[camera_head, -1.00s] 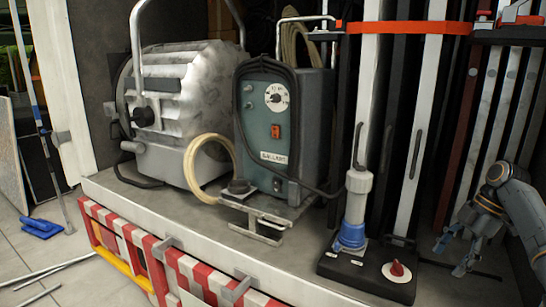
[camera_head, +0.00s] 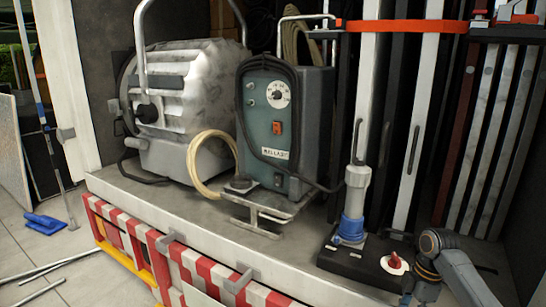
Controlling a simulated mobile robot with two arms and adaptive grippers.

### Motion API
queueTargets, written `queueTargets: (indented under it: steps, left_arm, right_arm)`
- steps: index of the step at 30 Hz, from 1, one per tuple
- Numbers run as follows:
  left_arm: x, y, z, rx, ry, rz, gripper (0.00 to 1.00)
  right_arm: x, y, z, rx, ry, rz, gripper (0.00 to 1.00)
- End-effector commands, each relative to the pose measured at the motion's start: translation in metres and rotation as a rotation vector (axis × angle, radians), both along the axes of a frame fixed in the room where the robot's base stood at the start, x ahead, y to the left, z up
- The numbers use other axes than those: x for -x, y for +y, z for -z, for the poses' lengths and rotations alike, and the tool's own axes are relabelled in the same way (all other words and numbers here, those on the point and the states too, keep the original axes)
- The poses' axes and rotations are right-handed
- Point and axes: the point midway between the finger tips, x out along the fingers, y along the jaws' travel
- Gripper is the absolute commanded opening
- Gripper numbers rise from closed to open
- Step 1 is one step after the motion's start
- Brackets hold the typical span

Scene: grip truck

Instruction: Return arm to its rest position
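My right arm comes in at the lower right, its elbow-like joint standing over the right end of the truck's shelf. My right gripper (camera_head: 414,291) is low at the bottom edge of the picture, in front of the shelf, partly hidden by my own arm and cut off by the frame. Its fingers do not show clearly, and I see nothing held in it. My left arm and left gripper are out of view.
A black box with a red knob (camera_head: 395,262) and a blue-and-white plug (camera_head: 352,205) stands close left of my arm. The ballast unit (camera_head: 285,125) and a large lamp (camera_head: 185,95) sit farther left. Upright poles (camera_head: 425,110) are strapped behind. Striped shelf edge (camera_head: 205,272) runs below.

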Motion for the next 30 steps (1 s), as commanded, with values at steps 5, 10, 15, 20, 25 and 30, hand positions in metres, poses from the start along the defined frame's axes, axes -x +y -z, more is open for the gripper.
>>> queueTargets:
  steps: [5,10,15,20,25,30]
  left_arm:
    - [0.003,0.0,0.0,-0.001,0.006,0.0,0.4]
    - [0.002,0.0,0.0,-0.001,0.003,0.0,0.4]
    - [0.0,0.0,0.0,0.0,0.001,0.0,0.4]
    - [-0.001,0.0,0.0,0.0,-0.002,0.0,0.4]
    - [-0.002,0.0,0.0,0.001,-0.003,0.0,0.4]
    - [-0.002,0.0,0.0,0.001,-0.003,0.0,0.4]
  right_arm:
    - [0.056,0.062,0.078,0.061,-0.014,0.121,0.66]
    - [0.123,0.111,0.12,0.066,-0.069,0.326,0.66]
    - [0.194,0.141,0.13,0.031,-0.124,0.597,0.66]
    - [0.238,0.147,0.119,0.003,-0.162,0.818,0.66]
    - [0.269,0.146,0.105,-0.016,-0.188,0.987,0.66]
    - [0.293,0.14,0.09,-0.027,-0.209,1.126,0.66]
